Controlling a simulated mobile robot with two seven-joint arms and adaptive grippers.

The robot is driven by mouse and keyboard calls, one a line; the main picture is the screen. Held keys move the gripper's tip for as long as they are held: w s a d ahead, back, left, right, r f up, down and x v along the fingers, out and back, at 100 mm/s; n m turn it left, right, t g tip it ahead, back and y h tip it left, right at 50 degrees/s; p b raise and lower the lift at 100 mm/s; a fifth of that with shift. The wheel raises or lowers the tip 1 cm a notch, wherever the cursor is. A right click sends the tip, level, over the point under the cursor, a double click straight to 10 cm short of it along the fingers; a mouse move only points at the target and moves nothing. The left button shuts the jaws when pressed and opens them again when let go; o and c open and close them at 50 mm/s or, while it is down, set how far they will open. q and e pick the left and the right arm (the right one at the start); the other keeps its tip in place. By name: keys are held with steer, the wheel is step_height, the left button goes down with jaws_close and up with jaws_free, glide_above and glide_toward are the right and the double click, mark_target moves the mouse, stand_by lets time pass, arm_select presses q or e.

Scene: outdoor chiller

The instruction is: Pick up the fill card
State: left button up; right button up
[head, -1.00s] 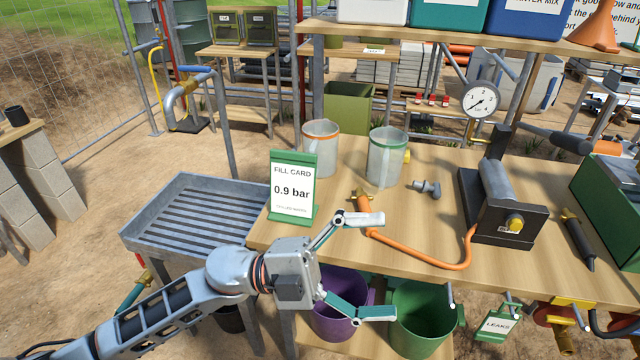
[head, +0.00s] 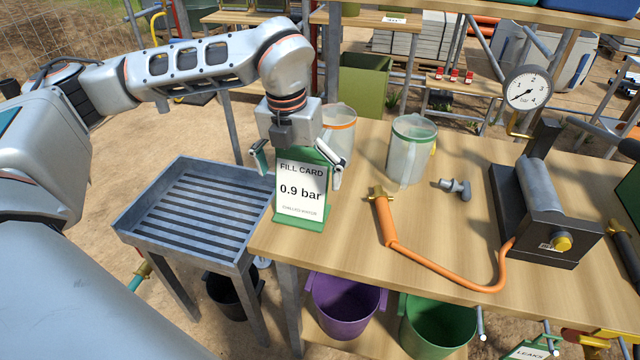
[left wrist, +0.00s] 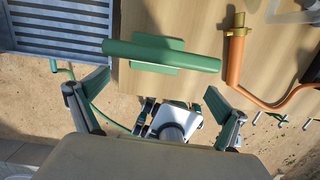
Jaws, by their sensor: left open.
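The fill card (head: 301,191) stands upright on its green stand at the left end of the wooden bench, reading "0.9 bar". My left gripper (head: 298,166) is open above the card, with one finger toward each side of its top edge. In the left wrist view, the card (left wrist: 162,54) shows from above as a green bar. The open fingers of my left gripper (left wrist: 155,92) are to either side, apart from the card.
A clear jug with an orange rim (head: 338,132) stands close behind the card, and a green-rimmed jug (head: 408,152) farther right. An orange hose (head: 430,262) lies on the bench (head: 350,240). A slatted metal tray (head: 190,205) is left of it.

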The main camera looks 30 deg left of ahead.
mark_target(301, 189)
arm_select(q)
steer(key=shift+w+a+y, duration=0.3)
steer(key=shift+w+a, duration=0.05)
steer(key=shift+a, duration=0.25)
steer(key=shift+f, duration=0.8)
steer(key=shift+w+d+f, duration=0.1)
steer(key=shift+w+f, duration=0.1)
steer(key=shift+f, duration=0.7)
steer(key=shift+w+a+f, duration=0.1)
steer(key=shift+w+f, duration=0.1)
steer(key=shift+f, duration=0.7)
steer(key=shift+w+d+f, duration=0.1)
steer(key=shift+w+f, duration=0.1)
steer(key=shift+f, duration=0.7)
steer(key=c, duration=1.2)
